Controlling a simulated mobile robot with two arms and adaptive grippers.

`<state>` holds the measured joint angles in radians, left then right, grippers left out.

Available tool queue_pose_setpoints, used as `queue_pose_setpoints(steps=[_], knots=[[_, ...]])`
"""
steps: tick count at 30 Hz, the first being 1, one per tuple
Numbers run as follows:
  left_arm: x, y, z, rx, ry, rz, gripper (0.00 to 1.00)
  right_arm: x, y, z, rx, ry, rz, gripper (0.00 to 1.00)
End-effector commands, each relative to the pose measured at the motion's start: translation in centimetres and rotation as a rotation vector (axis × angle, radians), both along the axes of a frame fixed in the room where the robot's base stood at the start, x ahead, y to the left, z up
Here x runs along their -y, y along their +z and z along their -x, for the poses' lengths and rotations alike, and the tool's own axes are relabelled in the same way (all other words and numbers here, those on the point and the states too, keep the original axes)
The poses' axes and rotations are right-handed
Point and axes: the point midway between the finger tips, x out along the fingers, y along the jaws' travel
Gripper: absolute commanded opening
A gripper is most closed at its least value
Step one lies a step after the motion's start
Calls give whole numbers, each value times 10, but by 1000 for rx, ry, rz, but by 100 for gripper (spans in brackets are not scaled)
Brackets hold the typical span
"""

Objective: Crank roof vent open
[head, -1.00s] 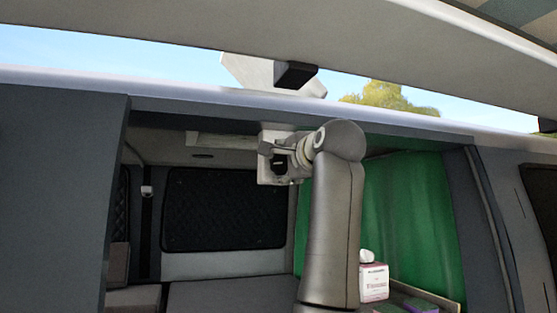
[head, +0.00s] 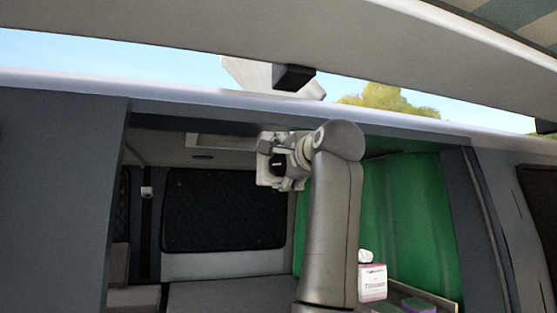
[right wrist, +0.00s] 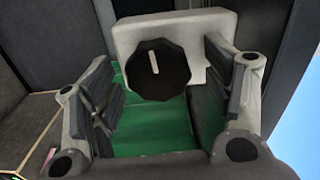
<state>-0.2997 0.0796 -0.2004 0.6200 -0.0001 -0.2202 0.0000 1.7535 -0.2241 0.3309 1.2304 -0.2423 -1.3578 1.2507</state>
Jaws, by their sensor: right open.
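The crank knob (right wrist: 152,78) is black and faceted with a white pointer mark, on a cream housing (right wrist: 205,35), in the right wrist view. The mark points roughly upright there. My right gripper (right wrist: 158,66) is open, one finger on each side of the knob, with visible gaps. In the head view the right gripper (head: 277,160) is up under the roof edge, and arm and fingers partly cover the housing. A white vent lid (head: 265,76) stands tilted above the roof, with a dark block beside it. My left gripper is not in view.
The raised tailgate (head: 300,32) spans the top and the van's roof edge (head: 200,95) runs below it. Inside are a green curtain (head: 405,215), a tissue box (head: 372,283), a dark window panel (head: 222,208) and grey seats. Open space lies left of my arm.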

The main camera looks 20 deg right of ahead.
Motion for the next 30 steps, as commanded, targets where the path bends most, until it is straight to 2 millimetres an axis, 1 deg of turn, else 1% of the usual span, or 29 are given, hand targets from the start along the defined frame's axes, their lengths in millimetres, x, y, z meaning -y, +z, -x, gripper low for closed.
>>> queue_pose_setpoints(steps=[2,4,8,11,21,25,30], knots=[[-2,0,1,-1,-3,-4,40,0,0,0,0,-1,0,73],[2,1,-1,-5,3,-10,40,0,1,2,2,-1,0,73],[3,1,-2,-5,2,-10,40,1,2,13,4,-2,0,73],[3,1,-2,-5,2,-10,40,1,2,27,6,-1,-1,73],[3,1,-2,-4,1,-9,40,3,3,94,7,-2,-1,73],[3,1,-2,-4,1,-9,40,3,3,112,5,-2,0,73],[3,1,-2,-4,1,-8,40,3,2,124,3,-2,1,73]])
